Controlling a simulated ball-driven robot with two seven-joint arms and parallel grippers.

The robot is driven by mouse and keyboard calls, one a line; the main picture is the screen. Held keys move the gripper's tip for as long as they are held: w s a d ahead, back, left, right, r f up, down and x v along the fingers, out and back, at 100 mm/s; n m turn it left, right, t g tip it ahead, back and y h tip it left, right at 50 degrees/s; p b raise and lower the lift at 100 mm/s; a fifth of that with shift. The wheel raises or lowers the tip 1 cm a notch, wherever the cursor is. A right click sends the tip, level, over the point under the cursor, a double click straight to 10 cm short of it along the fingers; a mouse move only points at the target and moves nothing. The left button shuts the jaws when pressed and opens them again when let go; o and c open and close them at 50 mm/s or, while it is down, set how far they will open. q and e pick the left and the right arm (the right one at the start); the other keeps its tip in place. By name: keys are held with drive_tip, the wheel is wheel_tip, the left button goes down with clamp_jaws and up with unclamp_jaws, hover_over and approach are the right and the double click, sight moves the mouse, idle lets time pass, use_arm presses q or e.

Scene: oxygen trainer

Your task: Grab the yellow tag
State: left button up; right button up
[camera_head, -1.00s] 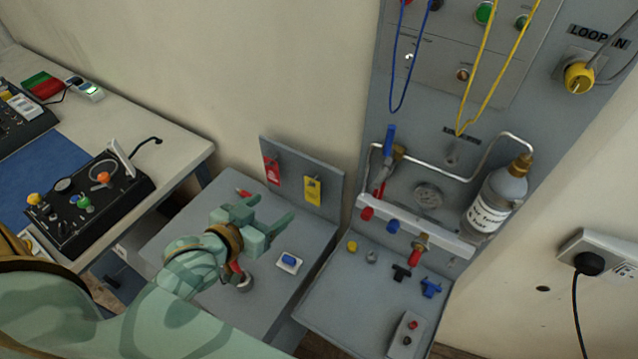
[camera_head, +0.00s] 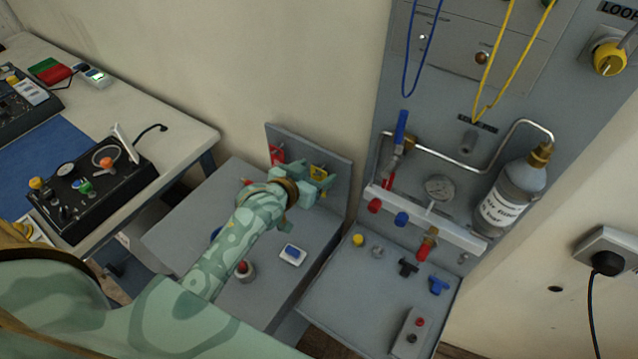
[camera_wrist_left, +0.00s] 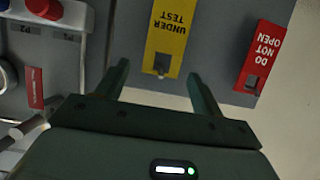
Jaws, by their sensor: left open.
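The yellow tag (camera_head: 319,173) hangs on the small grey upright panel, partly hidden behind my left gripper in the head view. In the left wrist view the yellow tag (camera_wrist_left: 168,38) reads "UNDER TEST" upside down and has a slot near its lower end. My left gripper (camera_head: 303,187) is open in front of the panel. In the wrist view its two fingers (camera_wrist_left: 158,82) point towards the tag's lower end, one on each side, with no contact that I can make out. My right gripper is not in view.
A red tag (camera_wrist_left: 262,55) reading "DO NOT OPEN" hangs beside the yellow one. A blue switch (camera_head: 292,252) and a red button (camera_head: 244,268) are on the grey bench below my arm. A pipework panel with a bottle (camera_head: 511,197) stands at right.

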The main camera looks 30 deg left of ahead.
use_arm(q)
drive_tip(key=shift+c, duration=1.2)
drive_tip(key=c, duration=1)
drive_tip(key=shift+c, duration=0.2)
